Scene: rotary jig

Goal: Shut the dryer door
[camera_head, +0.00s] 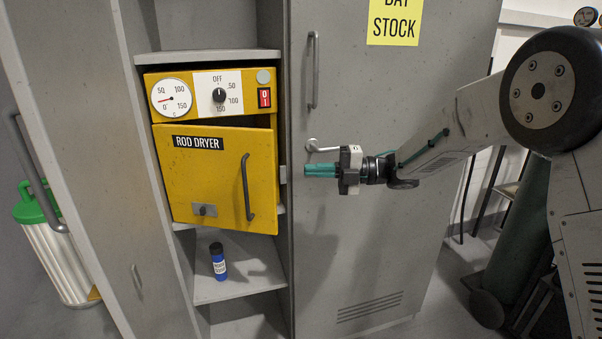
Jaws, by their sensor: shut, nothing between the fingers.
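The yellow rod dryer (245,94) sits on a shelf in a grey cabinet. Its yellow door (225,180), labelled ROD DRYER, stands ajar, with a dark gap along its top right edge. The door has a dark curved handle (246,187) on its right side and a small latch plate (204,210) low on its face. My gripper (308,170) is to the right of the door, in front of the grey cabinet door. Its teal fingers are shut, empty and point left, apart from the dryer door in this view.
A grey cabinet door (375,230) with a yellow sign (395,20) stands behind my gripper. A blue bottle (218,262) stands on the shelf below the dryer. The open left cabinet door (75,130) flanks the shelves. A ribbed bin with a green lid (38,203) is far left.

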